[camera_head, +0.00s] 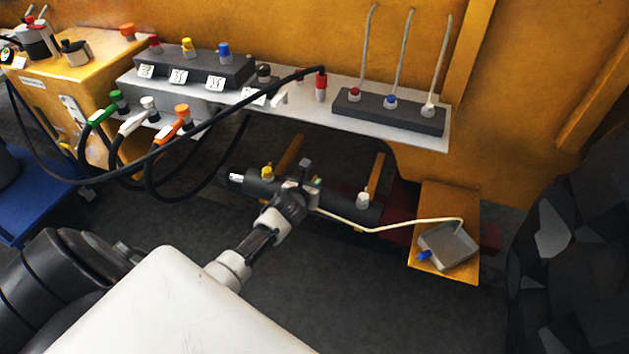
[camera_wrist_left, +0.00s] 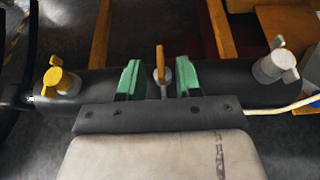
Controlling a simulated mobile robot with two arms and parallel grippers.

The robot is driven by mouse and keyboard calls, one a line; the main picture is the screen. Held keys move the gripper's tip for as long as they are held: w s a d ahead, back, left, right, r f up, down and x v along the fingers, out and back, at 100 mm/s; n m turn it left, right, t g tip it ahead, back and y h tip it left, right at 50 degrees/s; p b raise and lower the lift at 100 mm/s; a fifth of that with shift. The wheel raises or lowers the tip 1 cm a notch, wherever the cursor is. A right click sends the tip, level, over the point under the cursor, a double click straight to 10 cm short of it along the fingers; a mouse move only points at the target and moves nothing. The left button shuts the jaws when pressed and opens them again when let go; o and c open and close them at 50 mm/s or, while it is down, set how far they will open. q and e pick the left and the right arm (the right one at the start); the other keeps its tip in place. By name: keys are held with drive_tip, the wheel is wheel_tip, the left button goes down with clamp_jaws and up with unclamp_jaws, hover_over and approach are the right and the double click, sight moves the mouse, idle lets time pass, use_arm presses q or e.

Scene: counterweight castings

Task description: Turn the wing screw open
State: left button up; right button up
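A dark cylinder (camera_head: 338,204) lies below the shelf and carries several wing screws. A yellow wing screw (camera_wrist_left: 60,80) is at its left end; it also shows in the head view (camera_head: 267,173). A pale grey wing screw (camera_wrist_left: 275,65) is to the right and shows in the head view (camera_head: 363,200). Between them, a screw with an upright orange-brown wing (camera_wrist_left: 160,62) stands between the green fingertips of my left gripper (camera_wrist_left: 158,78). The gripper is open, with a gap on each side of the wing. In the head view my left gripper (camera_head: 306,184) hides this screw. My right gripper is out of view.
A pale shelf (camera_head: 320,120) with plugs and dark blocks runs above the cylinder. Black cables (camera_head: 200,125) loop at the left. A pale hose (camera_head: 390,227) leads to a grey box (camera_head: 447,246) on an orange plate (camera_head: 465,200). Dark faceted surfaces (camera_head: 575,210) stand at the right.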

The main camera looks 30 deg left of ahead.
sight(313, 180)
use_arm(q)
drive_tip(key=shift+b+x, duration=0.3)
drive_tip(key=shift+x, duration=1.35)
drive_tip(key=shift+c, duration=0.3)
clamp_jaws()
